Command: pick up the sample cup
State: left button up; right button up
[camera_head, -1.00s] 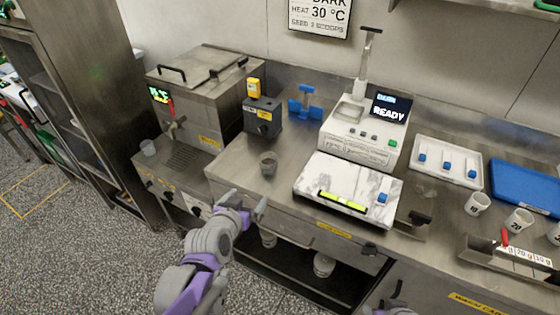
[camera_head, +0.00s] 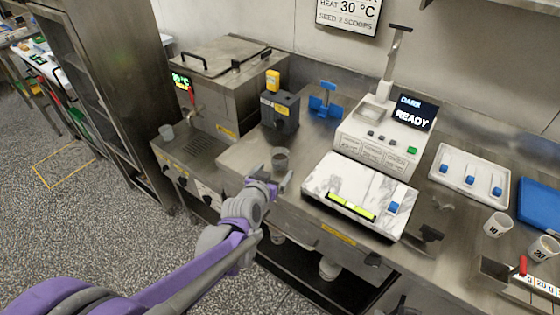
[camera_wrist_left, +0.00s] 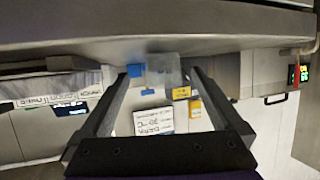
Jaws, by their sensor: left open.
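A small grey see-through cup (camera_head: 280,155) stands upright on the steel counter, left of the marble-topped block. My left gripper (camera_head: 277,175) is open and empty, at the counter's front edge just in front of the nearer cup. In the left wrist view, a grey see-through cup (camera_wrist_left: 166,68) shows upside down between the two spread fingers, beyond their tips. My right gripper is not in view.
The marble-topped block (camera_head: 365,180) with a yellow-green level strip lies right of the cup. A dark grey box (camera_head: 279,112) and the steel tank (camera_head: 225,80) stand behind and left. The white machine (camera_head: 385,140) reads READY. Bare counter surrounds the cup.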

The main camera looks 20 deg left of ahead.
aim_at(277, 166)
pick_arm(q)
jog(key=x, duration=0.5)
jog(key=shift+a, duration=0.25)
jog(key=shift+s, duration=0.1)
jog(key=c, duration=1.5)
